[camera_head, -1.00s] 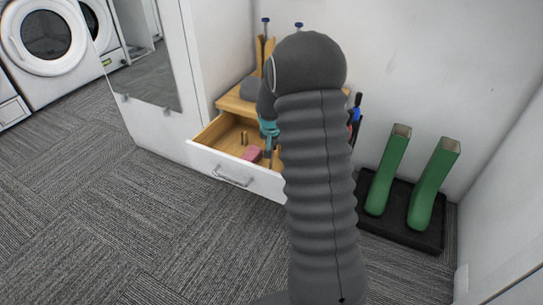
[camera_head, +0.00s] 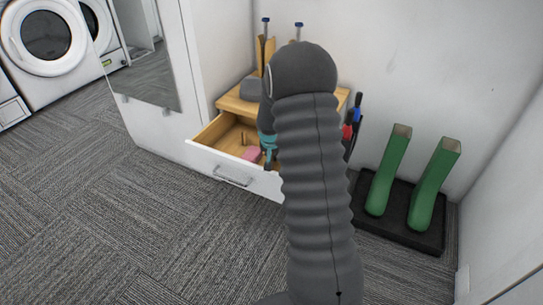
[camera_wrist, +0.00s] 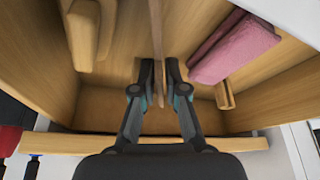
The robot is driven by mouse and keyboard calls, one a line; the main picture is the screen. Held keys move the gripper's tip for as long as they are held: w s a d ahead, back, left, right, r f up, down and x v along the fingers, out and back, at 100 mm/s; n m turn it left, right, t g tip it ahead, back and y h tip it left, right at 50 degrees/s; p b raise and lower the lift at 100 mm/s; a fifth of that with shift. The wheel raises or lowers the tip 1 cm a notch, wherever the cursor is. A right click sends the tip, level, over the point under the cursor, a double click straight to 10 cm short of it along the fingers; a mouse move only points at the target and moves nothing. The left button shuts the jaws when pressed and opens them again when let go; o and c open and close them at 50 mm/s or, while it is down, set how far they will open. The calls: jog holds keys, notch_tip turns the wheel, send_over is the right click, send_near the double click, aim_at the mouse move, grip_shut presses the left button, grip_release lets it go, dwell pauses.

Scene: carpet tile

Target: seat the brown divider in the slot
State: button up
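The brown divider (camera_wrist: 157,25) shows in the wrist view as a thin upright panel seen nearly edge-on, between the fingertips. My gripper (camera_wrist: 159,72) is closed to a narrow gap and appears shut on it. The divider's lower end is inside the open drawer (camera_wrist: 60,146), but whether it touches the floor or a slot I cannot tell. In the head view my gripper (camera_head: 268,150) is low in the drawer (camera_head: 205,158), and my arm hides the divider and the drawer's right part.
A pink block (camera_wrist: 235,48) lies in the drawer beside a short wooden post (camera_wrist: 225,95). A wooden piece (camera_wrist: 83,35) stands at the left of the wrist view. Green boots (camera_head: 388,175) stand on a black tray (camera_head: 400,232) at right. Carpet in front is clear.

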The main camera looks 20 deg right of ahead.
jog(key=shift+o, duration=0.8)
jog(key=shift+r, duration=0.2)
jog(key=s+a+r+n, duration=0.1)
jog(key=s+a+r, duration=0.3)
jog(key=s+r, duration=0.3)
jog(key=s+a+r+n+t, duration=0.1)
jog(key=s+a+r, duration=0.3)
jog(key=r, duration=0.5)
jog(key=s+a+r, duration=0.3)
jog(key=s+r, duration=0.4)
jog(key=r, duration=0.2)
jog(key=s+a+r+n+y, duration=0.1)
jog(key=s+a+n, duration=0.1)
jog(key=s, duration=0.7)
jog(key=s+a+r+n+y, duration=0.1)
jog(key=s+a, duration=0.4)
jog(key=s, duration=0.5)
jog(key=shift+a+r+n+t+p, duration=0.2)
jog(key=shift+a+n+t+p, duration=0.1)
jog(key=shift+n+t, duration=0.15)
